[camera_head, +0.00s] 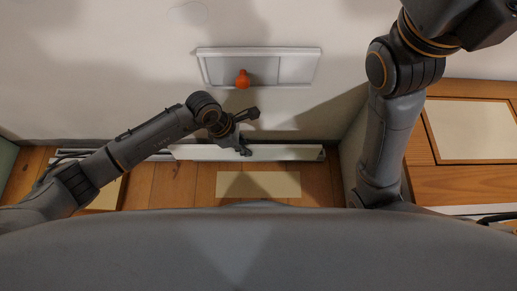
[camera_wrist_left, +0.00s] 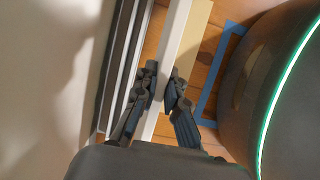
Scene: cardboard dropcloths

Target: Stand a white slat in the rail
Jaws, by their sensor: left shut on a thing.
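A long white slat (camera_head: 290,154) lies level along the foot of the pale wall, and it also shows in the left wrist view (camera_wrist_left: 178,38). My left gripper (camera_head: 243,148) is shut on the slat near its middle; in the left wrist view its fingers (camera_wrist_left: 164,76) are on both sides of it. The grey rail (camera_wrist_left: 119,75), with lengthwise grooves, runs beside the slat on the wall side. In the head view the slat and my arm hide much of the rail. My right arm shows at the upper right, but its fingers are not visible.
A cardboard sheet (camera_head: 258,184) lies on the wooden floor (camera_head: 200,185), with blue tape (camera_wrist_left: 208,97) near it. A white-framed panel (camera_head: 215,70) with an orange knob (camera_head: 243,79) is on the wall. Another sheet (camera_head: 472,130) lies on wood at right.

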